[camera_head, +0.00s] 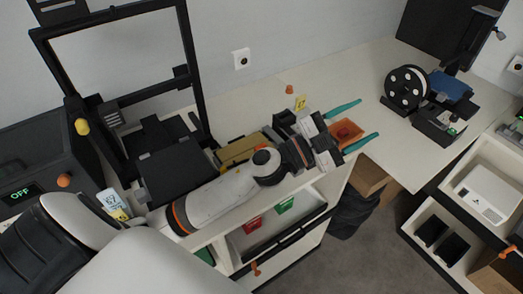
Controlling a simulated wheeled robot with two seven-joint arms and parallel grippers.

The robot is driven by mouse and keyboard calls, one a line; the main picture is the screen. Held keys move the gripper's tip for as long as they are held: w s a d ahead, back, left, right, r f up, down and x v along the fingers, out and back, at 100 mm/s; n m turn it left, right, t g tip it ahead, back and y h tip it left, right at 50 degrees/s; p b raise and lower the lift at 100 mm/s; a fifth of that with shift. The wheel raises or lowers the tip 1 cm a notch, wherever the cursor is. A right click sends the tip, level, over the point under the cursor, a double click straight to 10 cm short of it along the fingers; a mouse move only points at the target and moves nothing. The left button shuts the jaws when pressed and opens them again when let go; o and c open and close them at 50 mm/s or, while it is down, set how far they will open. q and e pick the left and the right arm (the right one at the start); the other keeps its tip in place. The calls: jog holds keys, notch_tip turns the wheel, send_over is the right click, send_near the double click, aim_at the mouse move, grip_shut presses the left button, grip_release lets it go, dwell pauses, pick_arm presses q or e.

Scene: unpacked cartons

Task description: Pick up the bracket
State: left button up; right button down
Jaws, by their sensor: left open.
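My left gripper (369,117) reaches over the front part of the white worktop, its two teal fingers spread wide. An orange tray-like piece (355,146) with a red part (346,130) on it lies between and below the fingers. I cannot tell for sure whether the red part or the orange piece is the bracket. The gripper's body hides part of them, and no finger is seen touching either. My right gripper is out of view.
A black-framed printer (198,75) stands at the left. A spool (407,88) and a black-and-blue device (447,110) stand to the right. A small orange object (290,89) and yellow tag (300,103) are behind the gripper. The worktop (345,75) behind is mostly clear.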

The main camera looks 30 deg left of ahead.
pick_arm(q)
jog(key=s+d+m+g+h, duration=0.1)
jog(key=d+m+g+h, duration=0.3)
jog(key=m+g, duration=0.35)
jog(key=g+y+p, duration=0.3)
jog(key=g+y, duration=0.7)
jog(key=y, duration=0.8)
send_over(260, 146)
jog(key=shift+n, duration=0.45)
jog(key=f, duration=1.5)
jog(key=shift+w+a, duration=0.1)
jog(key=shift+a, duration=0.25)
jog(key=f, duration=0.1)
jog(key=f+p, duration=0.1)
jog(key=f, duration=0.1)
jog(key=f+p, duration=0.1)
jog(key=f, duration=0.1)
jog(key=shift+d, duration=0.35)
jog(key=shift+f, duration=0.3)
